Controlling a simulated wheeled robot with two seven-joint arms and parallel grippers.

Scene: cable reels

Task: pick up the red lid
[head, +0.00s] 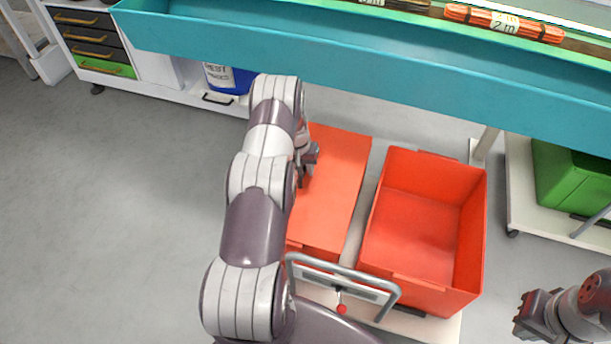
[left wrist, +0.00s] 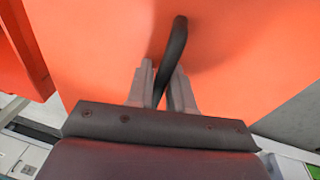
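The red lid (head: 338,185) lies flat on the left one of two red crates in the head view. In the left wrist view its orange-red surface (left wrist: 95,45) fills most of the picture, with a dark handle (left wrist: 178,40) standing on it. My left gripper (head: 310,165) reaches down to the lid; in the left wrist view its two grey fingers (left wrist: 163,78) are close on either side of the handle and appear shut on it. My arm hides the lid's left part in the head view. My right gripper (head: 522,314) is open and empty at the lower right, away from the crates.
An open, empty red crate (head: 423,225) stands right of the lidded one. A grey metal handle bar (head: 340,272) is in front. A green crate (head: 570,180) is at right. The left floor is clear.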

